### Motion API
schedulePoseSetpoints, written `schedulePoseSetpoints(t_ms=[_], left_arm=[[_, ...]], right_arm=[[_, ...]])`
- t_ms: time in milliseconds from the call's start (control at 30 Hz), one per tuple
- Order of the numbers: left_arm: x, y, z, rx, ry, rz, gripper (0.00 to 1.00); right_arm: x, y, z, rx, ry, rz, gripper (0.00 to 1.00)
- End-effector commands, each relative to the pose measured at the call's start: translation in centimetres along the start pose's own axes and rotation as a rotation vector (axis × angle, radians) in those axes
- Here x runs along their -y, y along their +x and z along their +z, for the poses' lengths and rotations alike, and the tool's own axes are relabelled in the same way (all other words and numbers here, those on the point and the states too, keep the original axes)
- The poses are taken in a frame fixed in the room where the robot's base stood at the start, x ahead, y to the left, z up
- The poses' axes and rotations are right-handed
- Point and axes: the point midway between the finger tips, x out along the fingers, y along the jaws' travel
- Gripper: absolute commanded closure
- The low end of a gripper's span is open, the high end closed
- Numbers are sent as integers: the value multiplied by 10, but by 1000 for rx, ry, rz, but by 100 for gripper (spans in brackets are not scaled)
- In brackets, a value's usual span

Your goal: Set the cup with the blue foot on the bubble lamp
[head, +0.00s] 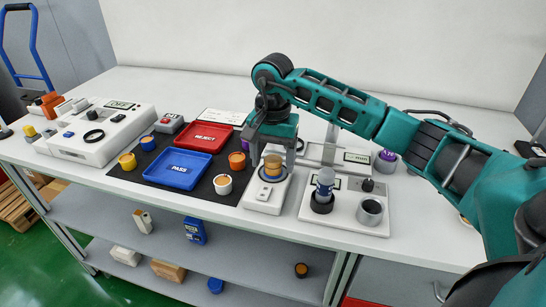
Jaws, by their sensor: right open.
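My right gripper (271,153) is open and points down over a small white device with a round plate, which looks like the bubble lamp (263,197). An amber cup with a brownish top (272,166) stands upright between its fingers, on or just above the round plate. My left gripper is not in view.
Left of the lamp, a dark mat carries a blue PASS tray (178,187), a red REJECT tray (203,124) and several cups, including an orange one (237,160) and a white one (223,184). Right of it, another device (375,220) holds a blue-and-white piece (325,182).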

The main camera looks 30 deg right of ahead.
Motion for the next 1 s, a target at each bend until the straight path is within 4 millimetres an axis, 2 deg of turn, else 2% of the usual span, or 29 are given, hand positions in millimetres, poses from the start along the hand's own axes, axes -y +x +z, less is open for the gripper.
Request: schedulePoseSetpoints(t_ms=[133,267,600,733,1000], left_arm=[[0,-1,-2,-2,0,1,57],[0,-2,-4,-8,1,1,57],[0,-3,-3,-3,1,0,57],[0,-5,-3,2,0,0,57],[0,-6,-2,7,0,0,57]], right_arm=[[0,-3,0,0,0,0,29],[0,-16,-1,-3,1,-2,29],[0,-88,-1,-3,1,-3,29],[0,-109,0,-2,0,-1,29],[0,-123,0,0,1,0,29]])
